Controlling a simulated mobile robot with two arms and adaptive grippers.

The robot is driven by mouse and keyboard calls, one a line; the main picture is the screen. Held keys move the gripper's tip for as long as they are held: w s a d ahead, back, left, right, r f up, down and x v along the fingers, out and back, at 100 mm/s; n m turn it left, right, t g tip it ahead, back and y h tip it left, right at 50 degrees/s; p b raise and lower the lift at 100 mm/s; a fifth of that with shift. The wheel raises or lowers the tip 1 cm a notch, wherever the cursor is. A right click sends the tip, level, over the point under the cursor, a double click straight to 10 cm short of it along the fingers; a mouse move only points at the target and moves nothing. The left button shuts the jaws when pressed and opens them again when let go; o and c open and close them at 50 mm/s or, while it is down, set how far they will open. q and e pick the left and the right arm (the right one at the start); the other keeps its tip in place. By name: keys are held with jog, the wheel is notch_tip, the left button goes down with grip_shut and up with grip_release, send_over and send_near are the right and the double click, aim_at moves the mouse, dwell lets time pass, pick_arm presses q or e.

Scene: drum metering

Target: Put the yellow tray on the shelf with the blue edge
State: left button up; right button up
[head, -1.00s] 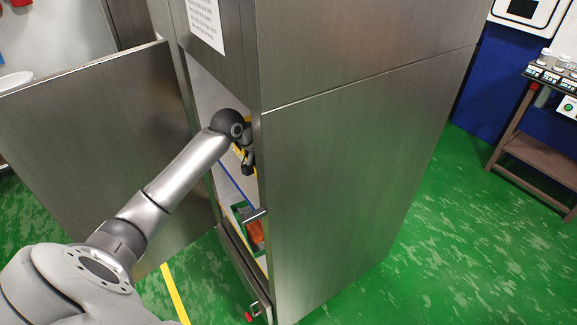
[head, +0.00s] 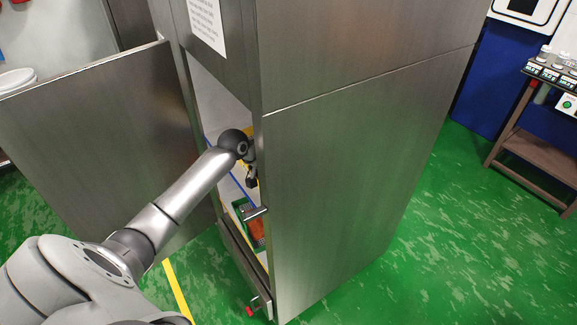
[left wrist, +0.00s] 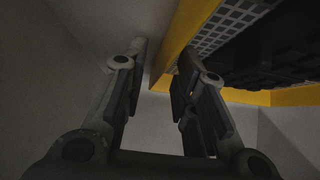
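My left arm reaches through the open front of a steel cabinet. My left gripper (head: 252,181) is inside it, partly hidden by the cabinet's side. In the left wrist view its two fingers (left wrist: 163,55) stand apart. The yellow tray (left wrist: 188,30) shows there from close up, with a grey mesh and dark contents. Its yellow wall runs between and beyond the fingertips, with a gap to the left finger; I cannot tell whether the right finger touches it. The shelf's blue edge (head: 239,184) shows as a thin line inside the cabinet. My right gripper is not in view.
The cabinet door (head: 95,150) stands open at the left. A green tray with orange contents (head: 256,231) sits low in the cabinet. The cabinet's steel side (head: 350,180) bounds the opening on the right. A brown bench (head: 540,160) stands far right on the green floor.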

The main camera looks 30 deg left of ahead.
pick_arm(q)
jog(key=b+v, duration=0.2)
jog(key=v, duration=1)
dwell(0.6)
